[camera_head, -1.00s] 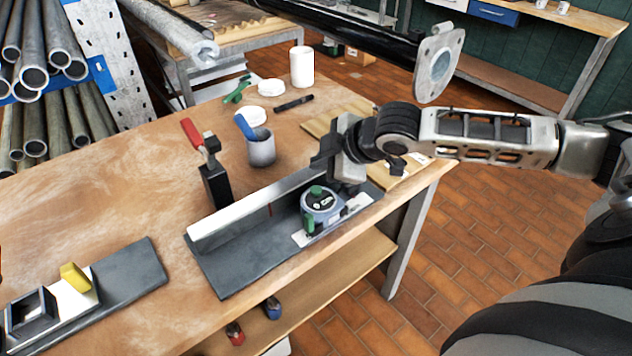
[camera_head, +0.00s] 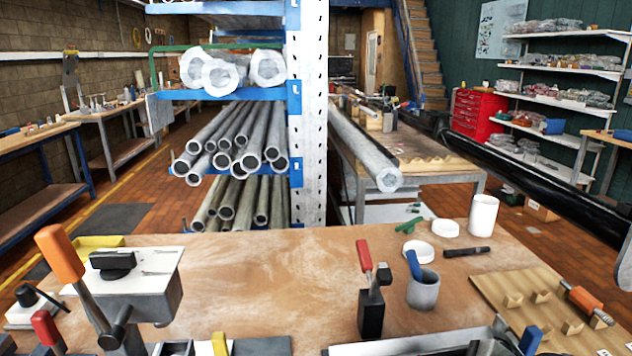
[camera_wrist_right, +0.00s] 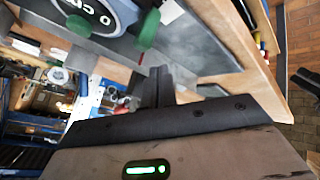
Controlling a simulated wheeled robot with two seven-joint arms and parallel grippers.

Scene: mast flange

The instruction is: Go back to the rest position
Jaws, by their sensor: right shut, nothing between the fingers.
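My right gripper (camera_wrist_right: 156,88) shows only in the right wrist view, where its dark fingers are together with nothing between them. Near it, at the top of that view, is a round dial device (camera_wrist_right: 100,14) with green knobs, on a grey plate (camera_wrist_right: 195,52). I cannot tell how far the fingers are from the device. Neither gripper shows in the head view, and my left gripper is in no view. The bench (camera_head: 270,270) fills the lower head view, with part of the metal fixture (camera_head: 430,345) at its bottom edge.
On the bench stand a black clamp (camera_head: 371,312) with a red handle, a grey cup (camera_head: 423,292), a white cup (camera_head: 483,215), a wooden rack (camera_head: 500,285) and an orange-handled lever (camera_head: 62,255). A black mast (camera_head: 550,185) crosses at right. A pipe rack (camera_head: 308,120) stands behind.

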